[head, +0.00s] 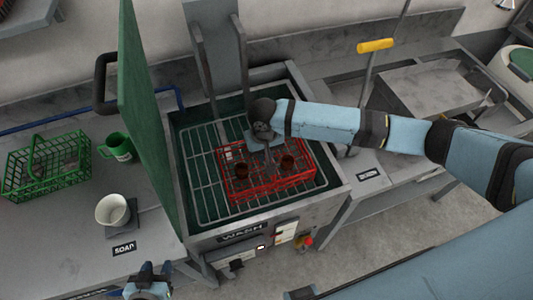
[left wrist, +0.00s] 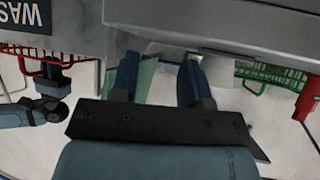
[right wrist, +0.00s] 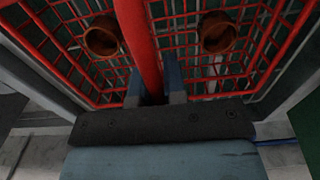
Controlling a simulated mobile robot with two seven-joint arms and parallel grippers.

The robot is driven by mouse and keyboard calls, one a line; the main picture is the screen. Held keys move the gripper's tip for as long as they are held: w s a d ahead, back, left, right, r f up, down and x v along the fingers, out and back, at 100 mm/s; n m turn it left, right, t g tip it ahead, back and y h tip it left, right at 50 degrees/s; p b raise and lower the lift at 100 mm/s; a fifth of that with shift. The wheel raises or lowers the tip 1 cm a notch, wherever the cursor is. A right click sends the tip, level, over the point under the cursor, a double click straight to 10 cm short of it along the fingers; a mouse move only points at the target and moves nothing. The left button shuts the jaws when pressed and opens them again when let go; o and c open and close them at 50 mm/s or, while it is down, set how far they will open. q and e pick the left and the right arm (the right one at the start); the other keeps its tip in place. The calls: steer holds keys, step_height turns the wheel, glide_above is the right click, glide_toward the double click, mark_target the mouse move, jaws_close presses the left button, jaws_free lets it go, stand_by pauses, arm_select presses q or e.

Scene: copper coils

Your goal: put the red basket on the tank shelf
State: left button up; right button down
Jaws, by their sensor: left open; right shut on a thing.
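The red basket (head: 293,182) is inside the wash tank, on or just above the wire shelf (head: 204,196); I cannot tell whether it touches. My right gripper (head: 268,165) is over the basket's middle. My left gripper (head: 148,278) is low in front of the tank. The left wrist view shows its two fingers (left wrist: 158,80) apart with nothing between them.
The tank's green lid (head: 150,110) stands upright at its left side. A green basket (head: 48,165), a green mug (head: 118,147) and a white cup (head: 113,210) stand on the left counter. A sloped drain tray (head: 430,85) is at the right.

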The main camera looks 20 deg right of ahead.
arm_select(q)
steer(key=shift+w+d, duration=0.3)
arm_select(e)
steer(key=shift+w, duration=0.1)
arm_select(q)
steer(key=shift+w+r, duration=0.1)
steer(key=shift+r, duration=0.2)
arm_select(e)
steer(key=shift+s+r, duration=0.15)
steer(key=shift+s, duration=0.05)
steer(key=shift+a, duration=0.15)
steer(key=c, duration=1.6)
jaws_free()
steer(key=shift+f, duration=0.2)
arm_select(q)
steer(key=shift+a, duration=0.15)
arm_select(e)
steer(key=o, duration=0.4)
arm_select(q)
steer(key=shift+s, duration=0.2)
arm_select(e)
steer(key=shift+r, duration=0.1)
